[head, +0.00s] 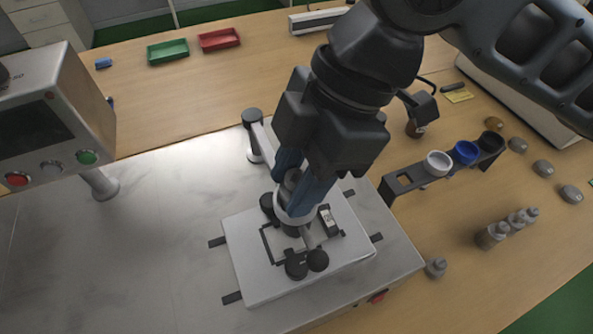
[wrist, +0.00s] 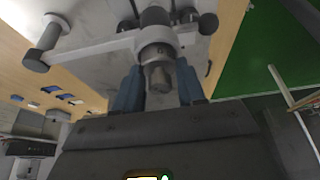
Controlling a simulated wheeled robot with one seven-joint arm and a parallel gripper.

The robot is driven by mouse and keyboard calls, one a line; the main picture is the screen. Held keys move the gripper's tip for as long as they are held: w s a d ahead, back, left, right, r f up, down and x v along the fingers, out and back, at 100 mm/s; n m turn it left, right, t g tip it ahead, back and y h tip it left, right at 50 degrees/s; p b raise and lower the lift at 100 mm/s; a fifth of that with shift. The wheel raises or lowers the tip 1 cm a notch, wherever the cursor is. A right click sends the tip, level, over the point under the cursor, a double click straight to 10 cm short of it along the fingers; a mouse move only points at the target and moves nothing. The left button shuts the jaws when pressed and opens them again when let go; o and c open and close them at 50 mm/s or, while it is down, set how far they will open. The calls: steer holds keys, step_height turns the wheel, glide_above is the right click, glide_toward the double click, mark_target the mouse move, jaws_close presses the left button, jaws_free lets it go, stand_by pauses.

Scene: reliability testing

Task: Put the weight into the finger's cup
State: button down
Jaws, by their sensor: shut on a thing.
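My gripper (head: 299,198) has its blue fingers closed around a small grey metal weight (head: 292,179). In the wrist view the weight (wrist: 160,78) sits between the fingertips, with its knob toward my palm. The finger is a light arm (wrist: 98,51) reaching from a dark post to a pale ring-shaped cup (wrist: 157,37). In the head view the cup (head: 297,218) is right at my fingertips, over the test plate. The weight is lined up with the cup; I cannot tell how deep it sits, because the fingers and ring hide its lower end.
The white test plate (head: 250,279) carries black knobs and a small clamped device. A control box (head: 50,120) stands at left. At right are a rack (head: 412,180) with white, blue and dark cups, several grey weights (head: 492,236), and a dark post. Green (head: 168,52) and red (head: 219,40) trays lie behind.

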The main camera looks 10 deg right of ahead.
jaws_free()
stand_by(0.6)
steer(key=shift+r, duration=0.1)
stand_by(0.4)
steer(key=p+v, duration=0.5)
steer(key=v, duration=0.1)
steer(key=shift+d+r, duration=0.25)
steer(key=shift+r, duration=0.1)
stand_by(0.8)
